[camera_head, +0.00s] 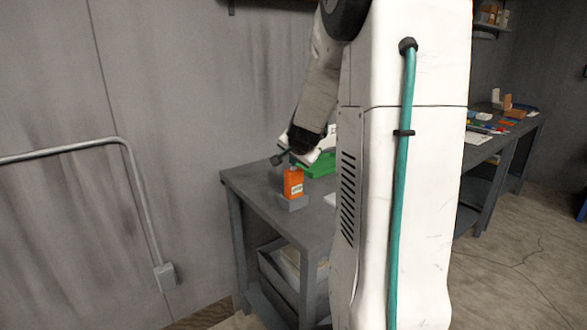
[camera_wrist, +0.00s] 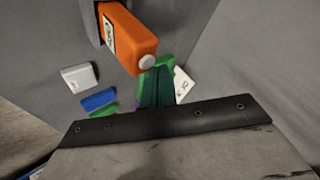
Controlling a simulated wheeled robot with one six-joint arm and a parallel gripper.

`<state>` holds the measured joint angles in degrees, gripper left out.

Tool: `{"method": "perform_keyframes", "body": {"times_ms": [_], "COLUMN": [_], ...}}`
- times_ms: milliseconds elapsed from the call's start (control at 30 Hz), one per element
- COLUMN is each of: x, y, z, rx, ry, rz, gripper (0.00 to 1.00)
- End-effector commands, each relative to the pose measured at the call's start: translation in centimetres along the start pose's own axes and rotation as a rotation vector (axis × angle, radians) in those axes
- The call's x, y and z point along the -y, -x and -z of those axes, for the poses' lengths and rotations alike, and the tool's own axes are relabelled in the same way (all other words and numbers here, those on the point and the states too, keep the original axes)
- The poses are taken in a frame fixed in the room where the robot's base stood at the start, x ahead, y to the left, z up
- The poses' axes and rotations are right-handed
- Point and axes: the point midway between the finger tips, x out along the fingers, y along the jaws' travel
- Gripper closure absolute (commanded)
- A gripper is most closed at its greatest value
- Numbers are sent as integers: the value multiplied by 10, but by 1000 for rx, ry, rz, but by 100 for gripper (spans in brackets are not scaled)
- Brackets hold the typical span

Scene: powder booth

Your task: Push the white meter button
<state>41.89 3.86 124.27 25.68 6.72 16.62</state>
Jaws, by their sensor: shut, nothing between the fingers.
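My gripper (camera_head: 280,158) is shut and empty, just above and slightly left of the meter in the head view. I cannot tell whether it touches the meter.
A green object (camera_head: 322,166) lies behind the meter. The wrist view shows a white block (camera_wrist: 79,75), a blue block (camera_wrist: 98,101) and a white card (camera_wrist: 183,84) around it. A wall and a metal pipe (camera_head: 125,140) are at left. My body hides much of the desk.

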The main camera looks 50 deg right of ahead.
Motion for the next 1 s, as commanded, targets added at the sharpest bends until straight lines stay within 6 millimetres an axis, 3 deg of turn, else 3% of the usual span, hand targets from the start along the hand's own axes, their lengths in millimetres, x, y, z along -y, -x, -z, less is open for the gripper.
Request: {"method": "perform_keyframes", "body": {"times_ms": [733,1000], "x": [-3,2], "y": [-4,3], "z": [-3,2], "rx": [1,1], "ry": [0,0], "rz": [0,1], "gripper": [100,100]}}
